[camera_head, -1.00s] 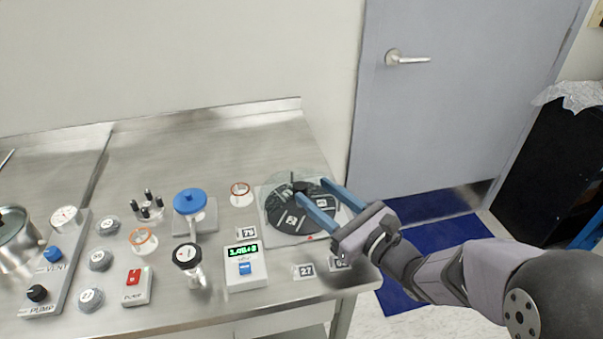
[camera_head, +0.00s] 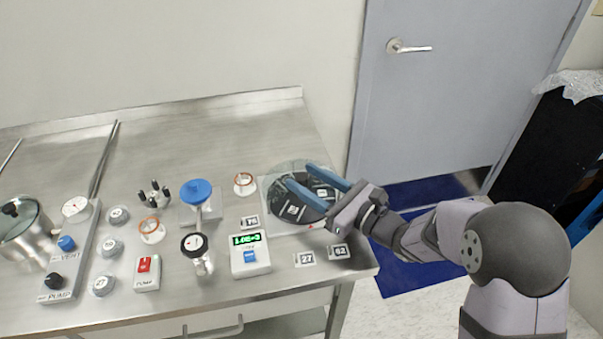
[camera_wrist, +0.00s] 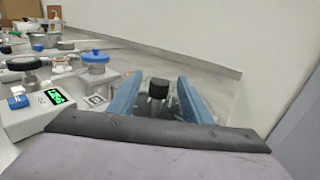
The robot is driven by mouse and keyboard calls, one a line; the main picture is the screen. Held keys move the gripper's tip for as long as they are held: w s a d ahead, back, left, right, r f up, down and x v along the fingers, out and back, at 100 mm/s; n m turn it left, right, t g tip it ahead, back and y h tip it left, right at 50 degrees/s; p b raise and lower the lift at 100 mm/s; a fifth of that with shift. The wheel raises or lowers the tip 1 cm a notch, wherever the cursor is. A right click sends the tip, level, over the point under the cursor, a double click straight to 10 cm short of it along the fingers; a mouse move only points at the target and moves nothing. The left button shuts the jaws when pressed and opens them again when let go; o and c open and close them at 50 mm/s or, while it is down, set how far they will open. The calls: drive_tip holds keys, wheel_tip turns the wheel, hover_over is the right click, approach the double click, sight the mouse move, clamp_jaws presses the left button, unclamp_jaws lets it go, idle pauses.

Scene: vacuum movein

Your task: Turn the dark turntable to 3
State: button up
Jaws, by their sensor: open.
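The dark turntable (camera_head: 293,211) sits on a pale square base (camera_head: 272,222) at the right end of the steel bench. White number labels show on its dark disc, but they are too small to read surely. My gripper (camera_head: 299,176) is open, with its two blue fingers over the turntable. In the wrist view, the turntable's black knob (camera_wrist: 158,88) stands between the two open fingers (camera_wrist: 160,97). I cannot tell whether either finger touches it. The fingers hide part of the disc in the head view. A small red mark (camera_head: 311,226) shows on the base's front edge.
Left of the turntable stand a white gauge box with a green display (camera_head: 249,254) and a blue-handled valve (camera_head: 197,191). Number cards 27 (camera_head: 305,259) and 62 (camera_head: 340,251) lie in front, near the bench edge. The bench behind the turntable is clear.

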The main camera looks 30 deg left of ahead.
drive_tip(key=shift+w+a, duration=0.15)
drive_tip(key=shift+a, duration=0.85)
clamp_jaws()
drive_tip(key=shift+f+t+b, duration=0.1)
drive_tip(key=shift+t+b, duration=0.2)
drive_tip(key=m+t+h+b, duration=0.1)
drive_tip(key=m+t+b, duration=0.1)
drive_tip(key=t+b, duration=0.1)
drive_tip(key=shift+a+m+t+b, duration=0.1)
drive_tip(key=shift+m+t+b, duration=0.2)
drive_tip(key=shift+t+b, duration=0.15)
drive_tip(key=m+t+b, duration=0.1)
drive_tip(key=b, duration=0.4)
drive_tip(key=shift+w+t+h, duration=0.1)
drive_tip(key=shift+t+h, duration=0.15)
drive_tip(key=shift+h, duration=0.15)
drive_tip(key=b, duration=0.3)
drive_tip(key=shift+m+t+h, duration=0.3)
drive_tip(key=shift+m+t, duration=0.1)
drive_tip(key=shift+r, duration=0.3)
